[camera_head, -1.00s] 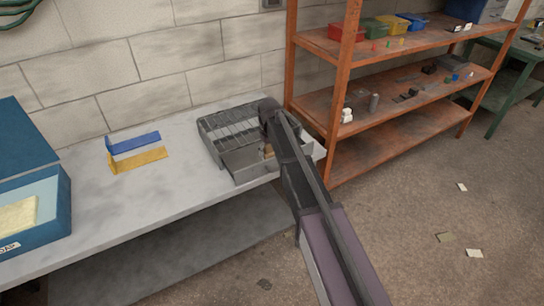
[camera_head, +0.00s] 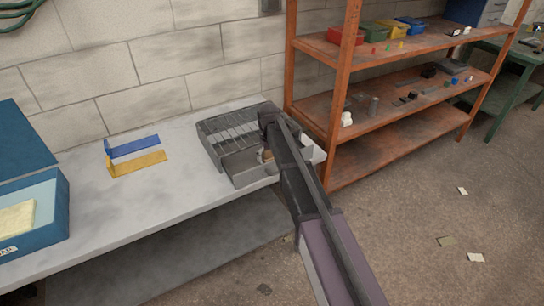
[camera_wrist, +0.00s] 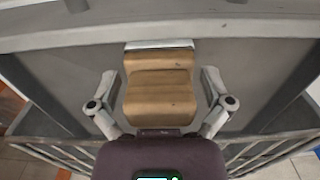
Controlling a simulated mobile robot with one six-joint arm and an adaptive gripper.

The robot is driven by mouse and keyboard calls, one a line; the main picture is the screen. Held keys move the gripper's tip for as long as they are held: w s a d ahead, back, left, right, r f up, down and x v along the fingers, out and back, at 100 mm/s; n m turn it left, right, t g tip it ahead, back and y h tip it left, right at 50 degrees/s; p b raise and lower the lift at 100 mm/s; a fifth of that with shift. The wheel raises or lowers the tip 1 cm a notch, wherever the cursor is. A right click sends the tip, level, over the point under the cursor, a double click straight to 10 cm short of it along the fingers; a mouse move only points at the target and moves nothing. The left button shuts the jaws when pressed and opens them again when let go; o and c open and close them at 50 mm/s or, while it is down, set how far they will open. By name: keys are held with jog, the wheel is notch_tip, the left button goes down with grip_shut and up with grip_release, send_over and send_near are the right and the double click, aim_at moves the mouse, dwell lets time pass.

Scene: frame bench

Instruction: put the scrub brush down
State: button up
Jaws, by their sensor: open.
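The scrub brush (camera_wrist: 160,103) has a tan wooden back and a white strip at its far edge. In the wrist view it lies between the two fingers of my gripper (camera_wrist: 160,80). The fingers are open, with a gap on both sides of the brush. The brush is within a grey walled compartment of the dish rack (camera_wrist: 60,75). In the head view a small tan part of the brush (camera_head: 267,156) shows beside my arm, in the front compartment of the rack (camera_head: 240,171). My arm hides most of the gripper there.
The rack stands at the right end of the grey bench (camera_head: 110,215). A blue and yellow bracket (camera_head: 137,162) stands left of it, with clear bench around. A blue box (camera_head: 45,235) is at the far left. An orange shelf unit (camera_head: 400,134) stands close to the right.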

jog(key=shift+r, duration=0.1)
notch_tip(320, 180, up, 12)
jog(key=p, duration=1.2)
jog(key=shift+r, duration=0.1)
dwell(0.7)
jog(key=shift+s+d, duration=0.15)
jog(key=s+d+m, duration=0.6)
jog(key=s+d, duration=1.7)
jog(key=s, duration=0.2)
jog(key=shift+s+d+m, duration=0.35)
jog(key=shift+s+m, duration=0.05)
